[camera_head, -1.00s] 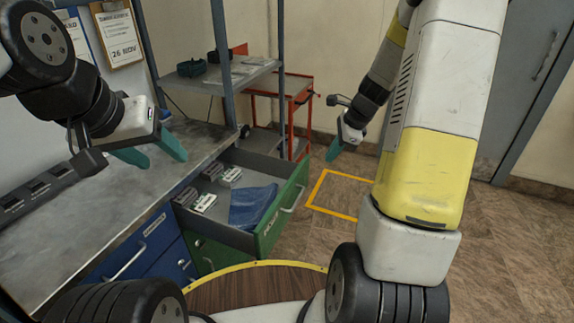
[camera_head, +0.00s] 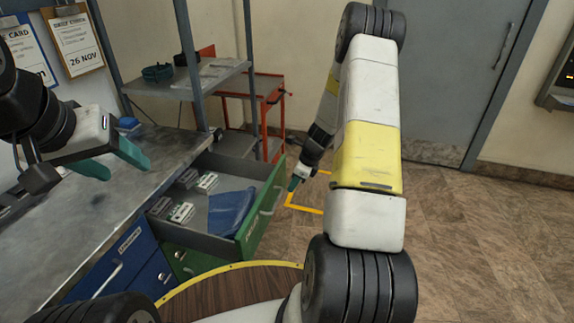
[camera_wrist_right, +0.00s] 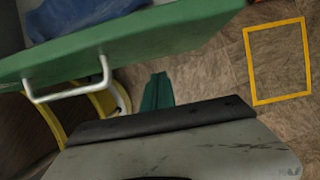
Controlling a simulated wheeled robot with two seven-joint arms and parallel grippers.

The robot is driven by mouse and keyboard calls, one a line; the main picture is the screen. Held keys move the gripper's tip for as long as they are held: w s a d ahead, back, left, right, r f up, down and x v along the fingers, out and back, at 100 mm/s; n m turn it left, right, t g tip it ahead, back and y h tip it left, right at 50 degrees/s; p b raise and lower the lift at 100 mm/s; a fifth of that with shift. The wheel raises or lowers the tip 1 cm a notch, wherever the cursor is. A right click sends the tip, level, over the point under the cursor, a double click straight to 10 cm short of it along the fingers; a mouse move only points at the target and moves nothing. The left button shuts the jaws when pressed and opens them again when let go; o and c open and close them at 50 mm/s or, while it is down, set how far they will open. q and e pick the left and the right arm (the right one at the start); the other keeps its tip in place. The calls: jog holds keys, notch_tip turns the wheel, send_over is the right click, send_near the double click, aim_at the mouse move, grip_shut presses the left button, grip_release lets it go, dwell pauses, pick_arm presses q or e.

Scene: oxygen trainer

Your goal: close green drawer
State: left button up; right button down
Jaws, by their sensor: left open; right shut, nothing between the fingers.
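The green drawer (camera_head: 262,212) stands pulled out from the bench in the head view, with its front facing right. Inside lie a blue cloth (camera_head: 231,211) and several small grey items. In the right wrist view the green drawer front (camera_wrist_right: 150,40) and its pale handle (camera_wrist_right: 68,88) show at upper left. My right gripper (camera_head: 293,184) is shut and empty, just right of the drawer front and apart from it; its green fingers (camera_wrist_right: 157,92) show in the wrist view. My left gripper (camera_head: 113,162) is open and empty above the bench top.
The grey bench (camera_head: 105,205) runs along the left, with a blue drawer (camera_head: 125,258) beside the green one. A red cart (camera_head: 268,115) and grey shelving stand behind. A yellow floor outline (camera_head: 305,209) lies right of the drawer, with open floor beyond. A grey door is at the back.

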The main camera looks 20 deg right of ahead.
jog(key=shift+w+a+r, duration=0.1)
jog(key=shift+w+a, duration=0.65)
jog(key=shift+a, duration=0.35)
